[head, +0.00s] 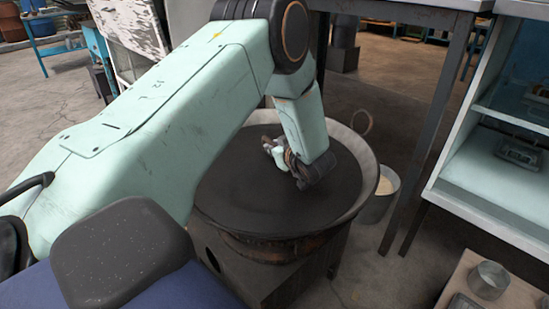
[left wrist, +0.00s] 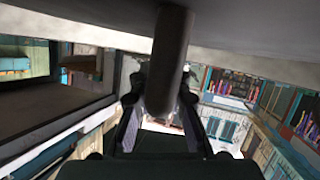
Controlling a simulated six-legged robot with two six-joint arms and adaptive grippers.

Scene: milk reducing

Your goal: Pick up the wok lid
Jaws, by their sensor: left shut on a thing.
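A wide wok (head: 366,180) with a pale rim and a ring handle sits on a dark, square stove stand. The dark, round wok lid (head: 270,205) lies low inside the wok's rim; I cannot tell whether it is lifted at all. My left gripper (head: 273,153) is over the lid's far middle, and my arm hides part of the lid and the wok's far left rim. In the left wrist view, the gripper is shut on the lid's grey, rounded handle (left wrist: 170,50), which stands between the two fingers against a broad grey surface. My right gripper is not in view.
A metal pot (head: 377,208) stands just right of the wok, near a dark table leg (head: 430,140). A pale shelf unit (head: 480,205) is at the right. A small metal pot (head: 489,280) sits on a board at the lower right. A table edge is above the wok's far side.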

